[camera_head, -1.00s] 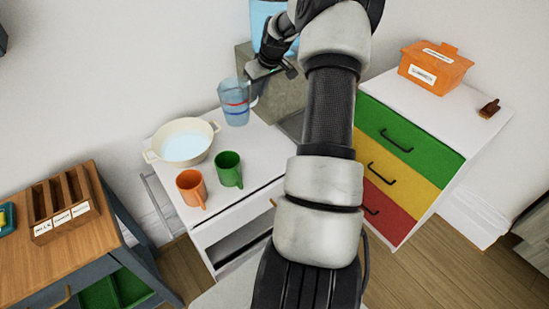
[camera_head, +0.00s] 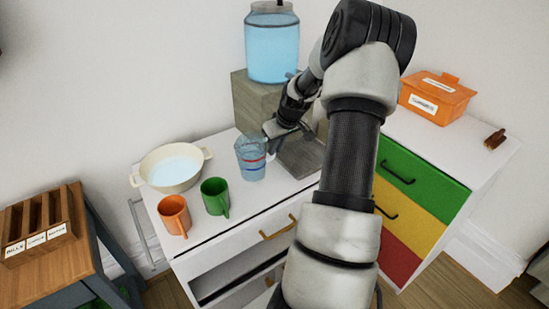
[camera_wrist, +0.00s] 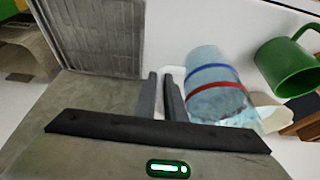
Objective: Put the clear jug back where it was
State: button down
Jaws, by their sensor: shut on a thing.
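The clear jug (camera_head: 251,160) has a blue and a red band and looks bluish inside. It is upright over the white cabinet top, right of the green mug; I cannot tell if its base touches the top. My gripper (camera_head: 272,150) is at the jug's right side, shut on its handle. In the wrist view the jug (camera_wrist: 213,85) is just right of the fingers of my gripper (camera_wrist: 168,95), with the pale handle between them. The handle is mostly hidden by the fingers.
A green mug (camera_head: 215,197), an orange mug (camera_head: 174,215) and a cream pot (camera_head: 172,169) stand left of the jug. A blue-filled dispenser (camera_head: 272,45) on a grey stand (camera_head: 258,105) is behind, with a dark tray (camera_head: 301,157) to the right. Front-right cabinet top is clear.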

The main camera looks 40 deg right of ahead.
aim_at(275, 156)
jog(key=shift+f, duration=1.7)
jog(key=shift+f+b, duration=0.2)
jog(key=shift+b, duration=0.1)
jog(key=c, duration=1.8)
grip_release()
jog(key=shift+c, duration=0.2)
jog(key=shift+s+r, duration=0.1)
jog(key=shift+r, duration=0.4)
jog(key=p+v, duration=0.1)
jog(key=v, duration=1)
jog(key=shift+s+r, duration=0.15)
jog(key=shift+r, duration=0.05)
